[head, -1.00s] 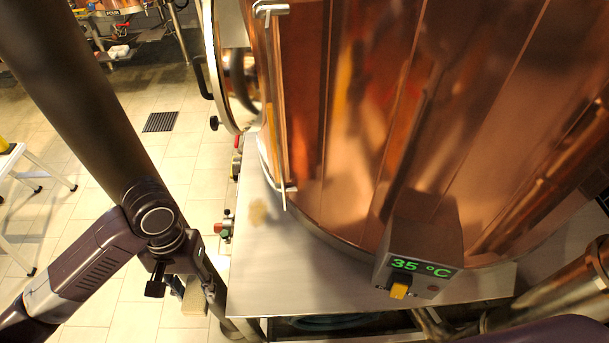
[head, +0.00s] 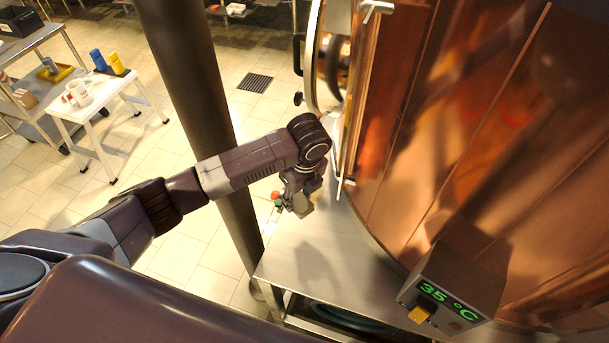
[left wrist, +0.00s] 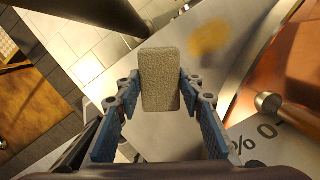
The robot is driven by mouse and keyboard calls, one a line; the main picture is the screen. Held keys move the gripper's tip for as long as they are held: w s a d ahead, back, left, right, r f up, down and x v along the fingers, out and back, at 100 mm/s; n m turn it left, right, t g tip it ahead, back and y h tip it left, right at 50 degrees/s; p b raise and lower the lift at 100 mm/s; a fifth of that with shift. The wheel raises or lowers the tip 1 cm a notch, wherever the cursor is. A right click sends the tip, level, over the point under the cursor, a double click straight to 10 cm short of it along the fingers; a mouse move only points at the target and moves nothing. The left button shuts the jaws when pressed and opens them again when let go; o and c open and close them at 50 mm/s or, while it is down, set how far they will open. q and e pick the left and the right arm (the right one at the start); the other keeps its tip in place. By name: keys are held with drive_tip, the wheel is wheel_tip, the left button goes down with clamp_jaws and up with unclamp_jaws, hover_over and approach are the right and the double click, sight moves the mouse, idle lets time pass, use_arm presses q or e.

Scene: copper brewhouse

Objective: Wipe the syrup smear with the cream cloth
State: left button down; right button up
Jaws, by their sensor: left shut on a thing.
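The cream cloth (left wrist: 160,82) shows in the left wrist view as a thick, rough-textured beige block between the two blue-padded fingers. My left gripper (head: 301,194) is shut on it, above the left part of the steel ledge beside the copper kettle. The syrup smear (left wrist: 208,37) is a blurred yellow-amber patch on the pale steel, ahead and to the right of the cloth in the left wrist view, apart from it. In the head view I cannot make out the smear; my left gripper and arm cover that part of the ledge. My right gripper is not in view.
The copper kettle (head: 440,130) rises right beside the steel ledge (head: 310,255). A display box reading 35 °C (head: 450,290) juts out over the ledge at the right. A white table (head: 95,110) with cups stands far left on the tiled floor.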

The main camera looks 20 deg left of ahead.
use_arm(q)
drive_tip(key=w+m+h, duration=0.1)
drive_tip(key=w+m, duration=0.6)
drive_tip(key=m, duration=0.4)
drive_tip(key=shift+w+a+f+m+t+h+p, duration=0.2)
drive_tip(key=shift+a+f+m+t+h+p, duration=0.1)
drive_tip(key=shift+f+m+t+p, duration=0.1)
drive_tip(key=shift+w+f+b, duration=0.1)
drive_tip(key=shift+f+b, duration=1.5)
drive_tip(key=shift+f, duration=1.15)
